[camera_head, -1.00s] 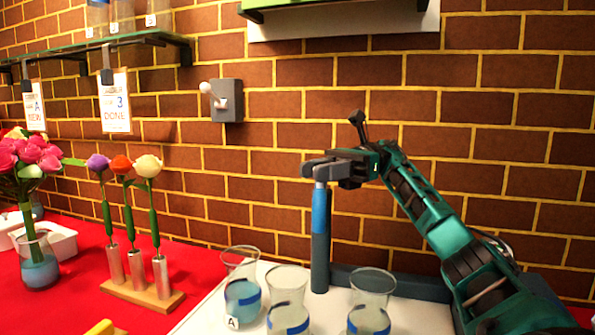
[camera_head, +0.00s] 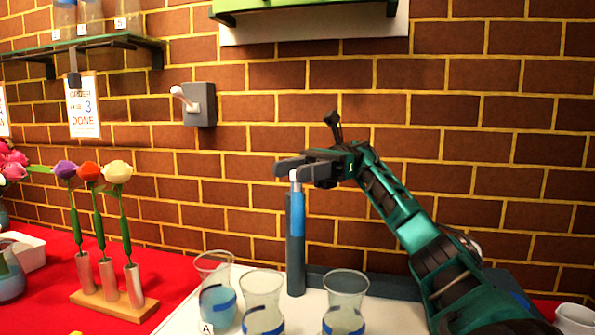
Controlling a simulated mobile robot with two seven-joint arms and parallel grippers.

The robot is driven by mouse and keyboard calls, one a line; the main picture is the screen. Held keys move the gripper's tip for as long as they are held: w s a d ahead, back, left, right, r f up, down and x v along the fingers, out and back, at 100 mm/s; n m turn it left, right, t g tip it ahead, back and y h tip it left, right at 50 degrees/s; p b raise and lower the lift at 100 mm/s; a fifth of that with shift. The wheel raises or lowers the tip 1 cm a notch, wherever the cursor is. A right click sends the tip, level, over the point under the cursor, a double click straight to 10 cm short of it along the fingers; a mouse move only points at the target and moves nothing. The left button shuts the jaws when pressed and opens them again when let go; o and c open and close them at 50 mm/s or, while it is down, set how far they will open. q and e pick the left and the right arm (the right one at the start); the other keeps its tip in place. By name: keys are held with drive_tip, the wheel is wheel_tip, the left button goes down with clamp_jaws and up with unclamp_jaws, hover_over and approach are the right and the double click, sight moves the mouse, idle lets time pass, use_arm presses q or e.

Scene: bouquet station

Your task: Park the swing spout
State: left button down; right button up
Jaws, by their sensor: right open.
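A dark grey upright post (camera_head: 295,265) with a blue upper part (camera_head: 299,213) stands at the back of the white station top (camera_head: 390,318). A pale knob (camera_head: 295,176) is at its top. I cannot tell for certain which part is the swing spout. My right gripper (camera_head: 288,169) is open at the top of the post, its fingers level with or just above the knob; I cannot tell whether they touch it. Three glass vases stand in front: a left one (camera_head: 215,290) with blue liquid and label A, a middle one (camera_head: 262,300) and a right one (camera_head: 345,300). My left gripper is out of view.
A wooden stand (camera_head: 115,304) holds three flowers in metal tubes on the red cloth (camera_head: 45,315). A lever switch (camera_head: 199,104) is on the brick wall. A shelf (camera_head: 90,47) is upper left, a green fixture (camera_head: 270,10) above. A white cup (camera_head: 577,318) is lower right.

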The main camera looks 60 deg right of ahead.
use_arm(q)
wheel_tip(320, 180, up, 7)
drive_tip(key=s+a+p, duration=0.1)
drive_tip(key=p, duration=0.8)
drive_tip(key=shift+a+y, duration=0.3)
use_arm(e)
wheel_tip(320, 180, up, 20)
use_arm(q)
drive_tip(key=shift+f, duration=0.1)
use_arm(e)
drive_tip(key=shift+c, duration=0.3)
